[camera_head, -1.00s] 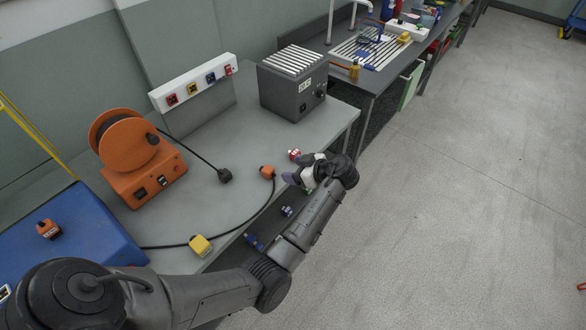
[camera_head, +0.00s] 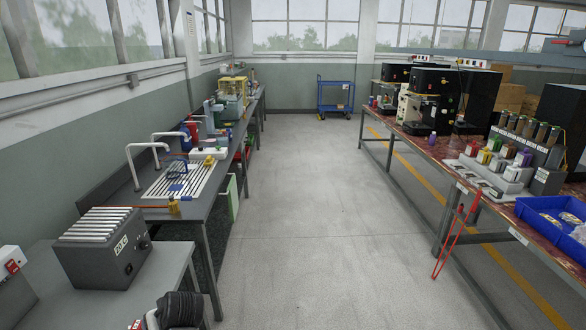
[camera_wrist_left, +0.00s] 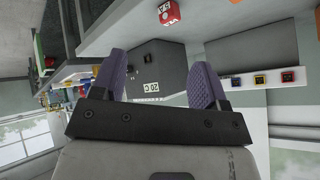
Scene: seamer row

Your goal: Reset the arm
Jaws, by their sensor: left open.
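My left gripper (camera_wrist_left: 158,78) shows in the left wrist view, its two purple-grey fingers spread apart with nothing between them. Beyond the fingers is the dark grey box (camera_wrist_left: 152,65) with a label, apart from them. In the head view only a dark part of my left arm (camera_head: 180,310) shows at the bottom edge, by the front of the near bench; the fingers are not clear there. My right gripper is in neither view.
The grey box (camera_head: 103,248) stands on the near bench (camera_head: 85,300). A small red block (camera_wrist_left: 168,12) shows in the wrist view. A sink bench lies beyond at left. A long table (camera_head: 405,140) with machines and a blue bin (camera_head: 530,210) is at right. The aisle between is clear.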

